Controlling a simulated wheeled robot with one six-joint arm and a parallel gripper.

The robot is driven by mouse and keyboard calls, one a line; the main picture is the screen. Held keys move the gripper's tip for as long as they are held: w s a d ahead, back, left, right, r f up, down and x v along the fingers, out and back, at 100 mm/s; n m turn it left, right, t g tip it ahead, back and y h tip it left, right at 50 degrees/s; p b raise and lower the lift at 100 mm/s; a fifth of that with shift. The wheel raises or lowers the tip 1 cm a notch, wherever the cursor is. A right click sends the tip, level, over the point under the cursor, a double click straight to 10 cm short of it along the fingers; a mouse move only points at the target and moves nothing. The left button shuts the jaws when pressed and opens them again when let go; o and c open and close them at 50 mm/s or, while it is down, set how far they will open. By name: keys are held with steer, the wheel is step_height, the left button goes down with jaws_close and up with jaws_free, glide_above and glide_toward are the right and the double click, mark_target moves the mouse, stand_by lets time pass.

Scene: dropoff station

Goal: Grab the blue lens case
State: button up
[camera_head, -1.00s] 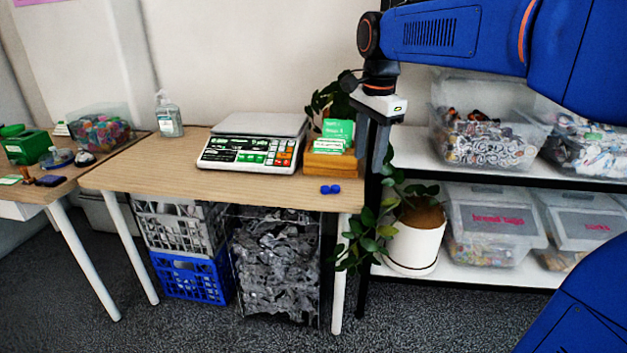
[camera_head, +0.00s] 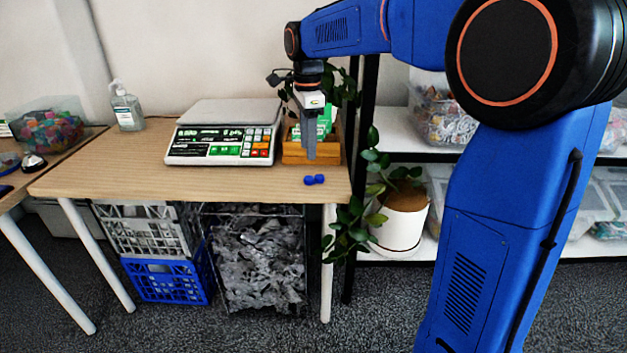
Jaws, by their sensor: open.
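The blue lens case (camera_head: 314,180) is a small double-round blue object lying on the wooden table (camera_head: 120,165), near its front right corner. My gripper (camera_head: 310,150) points straight down above and slightly behind the lens case, in front of the wooden card box. It is apart from the case and holds nothing that I can see. The fingers are seen nearly edge-on, so the gap between them is hard to make out.
A scale (camera_head: 222,135) stands left of the gripper. The wooden box (camera_head: 298,152) with green cards is close behind the fingers. A sanitizer bottle (camera_head: 126,108) is further left. A potted plant (camera_head: 400,222) and shelf (camera_head: 395,157) stand right. The tabletop's front strip is clear.

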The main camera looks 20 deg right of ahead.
mark_target(311, 177)
step_height(311, 177, down, 4)
steer(key=shift+s+d+f, duration=0.1)
steer(key=shift+d+f, duration=0.1)
steer(key=shift+f, duration=1.15)
steer(key=shift+d+f, duration=0.15)
steer(key=shift+f, duration=1.15)
jaws_close()
